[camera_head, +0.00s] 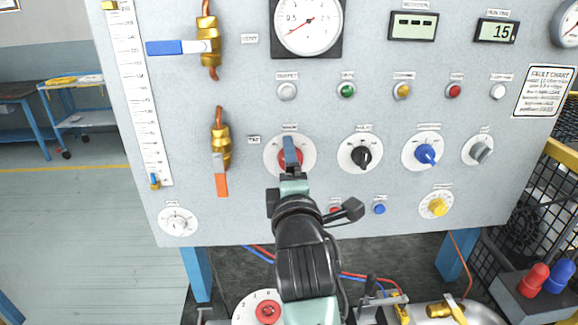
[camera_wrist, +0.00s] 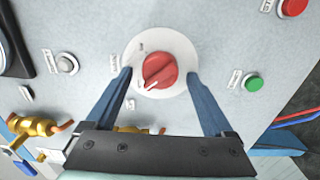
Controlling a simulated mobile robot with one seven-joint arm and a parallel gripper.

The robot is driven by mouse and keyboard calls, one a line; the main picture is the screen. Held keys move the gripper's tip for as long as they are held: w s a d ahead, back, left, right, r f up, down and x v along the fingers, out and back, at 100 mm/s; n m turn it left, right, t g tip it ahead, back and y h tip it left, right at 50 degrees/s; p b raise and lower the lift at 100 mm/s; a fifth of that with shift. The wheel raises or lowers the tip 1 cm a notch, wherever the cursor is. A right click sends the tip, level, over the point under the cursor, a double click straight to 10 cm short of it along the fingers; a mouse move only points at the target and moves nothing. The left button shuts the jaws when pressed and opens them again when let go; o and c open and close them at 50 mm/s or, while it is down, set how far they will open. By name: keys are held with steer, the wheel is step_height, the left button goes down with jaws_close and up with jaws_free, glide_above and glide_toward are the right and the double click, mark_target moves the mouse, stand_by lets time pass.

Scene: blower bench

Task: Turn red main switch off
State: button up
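The red main switch (camera_wrist: 160,69) is a round red knob on a white dial plate, fixed to the grey panel. In the wrist view its white pointer mark is at the knob's lower left; the small dial lettering is too blurred to read surely. My gripper (camera_wrist: 158,76) is open, with one blue finger on each side of the knob and a visible gap to both. In the head view my gripper (camera_head: 291,145) is in front of the dial and hides the middle of the red switch (camera_head: 281,158).
A black knob (camera_head: 362,156), a blue knob (camera_head: 426,154) and a grey knob (camera_head: 480,150) are to the right. A brass valve with an orange handle (camera_head: 221,182) is close on the left. Small buttons, including a blue one (camera_head: 379,209), are below right.

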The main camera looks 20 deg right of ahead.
steer(key=b+v, duration=0.3)
steer(key=v, duration=1)
steer(key=shift+b, duration=0.3)
